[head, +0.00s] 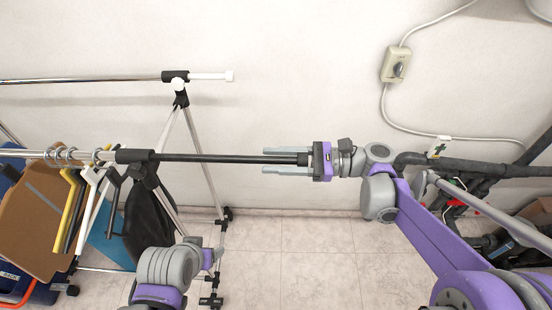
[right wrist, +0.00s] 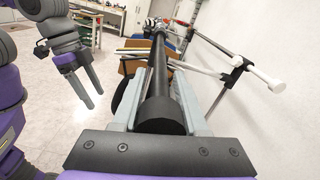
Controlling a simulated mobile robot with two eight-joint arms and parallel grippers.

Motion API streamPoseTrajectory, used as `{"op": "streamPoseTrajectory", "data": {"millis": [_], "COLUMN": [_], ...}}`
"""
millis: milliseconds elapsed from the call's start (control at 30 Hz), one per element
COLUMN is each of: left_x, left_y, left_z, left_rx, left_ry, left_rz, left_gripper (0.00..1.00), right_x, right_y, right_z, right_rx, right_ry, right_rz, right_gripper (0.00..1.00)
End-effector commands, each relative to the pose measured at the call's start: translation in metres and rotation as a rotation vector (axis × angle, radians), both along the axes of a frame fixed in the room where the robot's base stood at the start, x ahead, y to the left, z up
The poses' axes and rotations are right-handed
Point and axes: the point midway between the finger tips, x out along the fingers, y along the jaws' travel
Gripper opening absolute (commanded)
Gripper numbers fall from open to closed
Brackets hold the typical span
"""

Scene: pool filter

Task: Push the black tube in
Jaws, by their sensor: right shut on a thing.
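The black tube (head: 215,158) runs level from the black collar (head: 135,156) of the front chrome rail to my right gripper (head: 270,163). My right gripper is shut on the tube near its free end, with one finger on each side. In the right wrist view the tube (right wrist: 160,85) lies lengthwise between the two grey fingers, its round black end (right wrist: 158,117) close to the palm.
The garment rack's second rail (head: 90,80) with a white end (head: 210,76) lies behind, near the wall. Hangers and a black bag (head: 150,222) hang at left. A wheeled leg (head: 205,170) stands below the tube. Cables and dark pipes (head: 480,168) are at right.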

Motion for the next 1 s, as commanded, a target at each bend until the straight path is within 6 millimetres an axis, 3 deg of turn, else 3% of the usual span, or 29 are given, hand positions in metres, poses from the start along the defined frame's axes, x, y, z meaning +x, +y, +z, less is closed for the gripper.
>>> {"op": "streamPoseTrajectory", "data": {"millis": [400, 567, 767, 1000], "left_x": [0.000, -0.001, -0.005, -0.009], "left_y": [0.000, 0.000, 0.000, 0.000], "left_z": [0.000, -0.003, -0.012, -0.024], "left_rx": [0.000, 0.000, 0.000, 0.000], "left_ry": [0.000, 0.002, 0.009, 0.017], "left_rz": [0.000, 0.000, 0.000, 0.000], "left_gripper": [0.71, 0.71, 0.71, 0.71], "right_x": [0.000, -0.001, -0.002, -0.002], "right_y": [0.001, 0.012, 0.054, 0.122], "right_z": [0.000, 0.000, -0.001, -0.001], "right_rx": [0.001, 0.002, 0.002, 0.003], "right_ry": [0.000, 0.001, 0.002, 0.002], "right_rz": [0.000, 0.002, 0.005, 0.007], "right_gripper": [0.00, 0.00, 0.00, 0.00]}}
